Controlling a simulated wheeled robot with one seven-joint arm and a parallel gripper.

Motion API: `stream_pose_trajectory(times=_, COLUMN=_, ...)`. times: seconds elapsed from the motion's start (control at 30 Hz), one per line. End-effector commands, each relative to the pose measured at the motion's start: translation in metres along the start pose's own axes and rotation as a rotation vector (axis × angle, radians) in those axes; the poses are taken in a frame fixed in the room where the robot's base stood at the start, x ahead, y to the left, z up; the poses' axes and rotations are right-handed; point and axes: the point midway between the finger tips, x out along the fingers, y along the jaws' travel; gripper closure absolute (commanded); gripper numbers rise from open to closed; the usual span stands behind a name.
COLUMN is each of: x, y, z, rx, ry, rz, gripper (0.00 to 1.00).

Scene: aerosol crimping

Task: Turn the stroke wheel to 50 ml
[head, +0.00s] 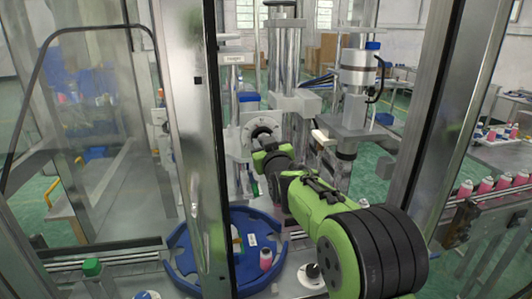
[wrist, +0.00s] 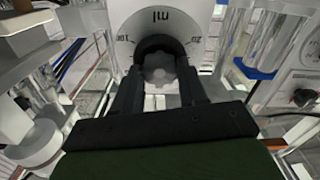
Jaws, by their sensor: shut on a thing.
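The stroke wheel (wrist: 160,75) sits at the centre of a round white dial (wrist: 163,17) in the wrist view. The dial carries the letters "ml" at its top, with numbers at its left and right; the right one looks like 20. My gripper (wrist: 160,63) has its two dark fingers on either side of the wheel and is shut on it. In the head view the dial (head: 248,129) faces me on the machine's column, with my gripper (head: 262,141) right in front of it. The fingers and wrist hide much of the wheel, and I cannot read its setting.
A blue round tray (head: 182,262) holding a pink bottle (head: 266,258) lies below. A metal door post (head: 195,150) stands left of my arm and another frame post (head: 440,95) stands right. A metal crimping head (head: 357,70) hangs right of the dial. Pink bottles (head: 486,186) line a conveyor at right.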

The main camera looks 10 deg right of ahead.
Motion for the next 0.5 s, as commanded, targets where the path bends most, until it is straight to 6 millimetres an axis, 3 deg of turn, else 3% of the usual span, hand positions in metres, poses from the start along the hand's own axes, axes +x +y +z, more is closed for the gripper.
stream_pose_trajectory(times=0.5, x=0.0000, y=-0.0003, z=-0.0001, rx=-0.121, ry=-0.001, rz=0.000, gripper=0.88)
